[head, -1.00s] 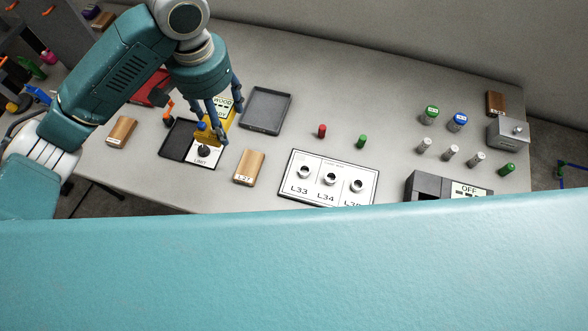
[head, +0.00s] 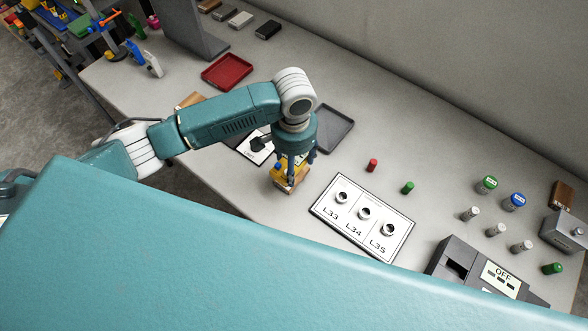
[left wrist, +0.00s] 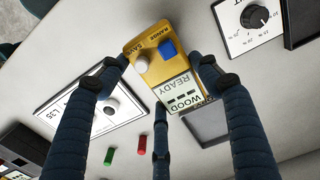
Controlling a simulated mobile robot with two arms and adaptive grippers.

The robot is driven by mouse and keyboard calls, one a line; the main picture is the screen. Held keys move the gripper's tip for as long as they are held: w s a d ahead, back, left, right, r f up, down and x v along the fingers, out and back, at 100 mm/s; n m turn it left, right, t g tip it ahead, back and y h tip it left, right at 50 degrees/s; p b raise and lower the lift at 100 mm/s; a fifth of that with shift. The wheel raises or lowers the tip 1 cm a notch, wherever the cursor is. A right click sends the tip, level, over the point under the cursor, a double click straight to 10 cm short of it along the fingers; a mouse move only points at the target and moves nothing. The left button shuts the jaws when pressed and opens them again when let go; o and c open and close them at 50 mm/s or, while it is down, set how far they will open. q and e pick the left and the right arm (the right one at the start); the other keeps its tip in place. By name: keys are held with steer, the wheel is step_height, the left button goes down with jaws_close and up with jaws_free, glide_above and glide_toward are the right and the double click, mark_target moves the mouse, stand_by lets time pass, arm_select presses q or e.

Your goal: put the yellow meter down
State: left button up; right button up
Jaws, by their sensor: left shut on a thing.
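The yellow meter (head: 277,174) is in my left gripper (head: 293,174), low over the table. In the left wrist view the meter (left wrist: 145,50) shows a blue button, a pale knob and a display reading "WOOD READY". The fingers of my left gripper (left wrist: 160,72) close around it from both sides, with a third finger below. The fingers hide part of its edges. My right gripper is not in view.
The white L33–L35 panel (head: 326,211) lies right of the meter. A dark empty tray (head: 333,128) lies behind it, and a dial card (head: 254,155) to its left. Red (head: 372,165) and green (head: 408,187) small cylinders stand beyond the panel. A red tray (head: 227,72) is farther back.

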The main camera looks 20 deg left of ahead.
arm_select(q)
steer(key=shift+f, duration=0.35)
step_height(320, 180, down, 4)
steer(key=shift+r, duration=0.1)
steer(key=o, duration=1.4)
steer(key=shift+c, duration=0.2)
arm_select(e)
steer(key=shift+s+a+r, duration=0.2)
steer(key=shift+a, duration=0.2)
arm_select(q)
steer(key=shift+r, duration=0.15)
step_height(320, 180, up, 12)
steer(key=shift+f+b, duration=0.15)
steer(key=shift+b, duration=0.15)
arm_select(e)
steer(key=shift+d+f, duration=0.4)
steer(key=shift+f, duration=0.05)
arm_select(q)
steer(key=shift+s+f, duration=0.1)
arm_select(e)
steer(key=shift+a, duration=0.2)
